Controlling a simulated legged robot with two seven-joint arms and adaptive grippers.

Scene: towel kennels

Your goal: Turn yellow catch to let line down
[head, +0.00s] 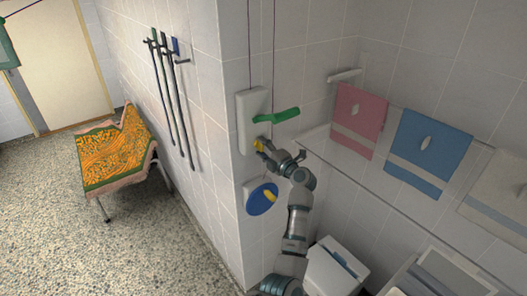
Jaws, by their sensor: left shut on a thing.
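A yellow catch (258,144) sits low on a pale wall plate (246,115) at the wall corner, in the middle of the head view. A green handle (288,114) sticks out to the right above it. Two dark lines (273,50) run up the wall from the plate area. My left gripper (263,147) is at the yellow catch, shut on it; its fingers partly hide the catch. My right gripper is not in view.
A blue disc with a yellow knob (259,200) is on the wall just below. Pink (358,112), blue (428,148) and pale towels hang at right.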

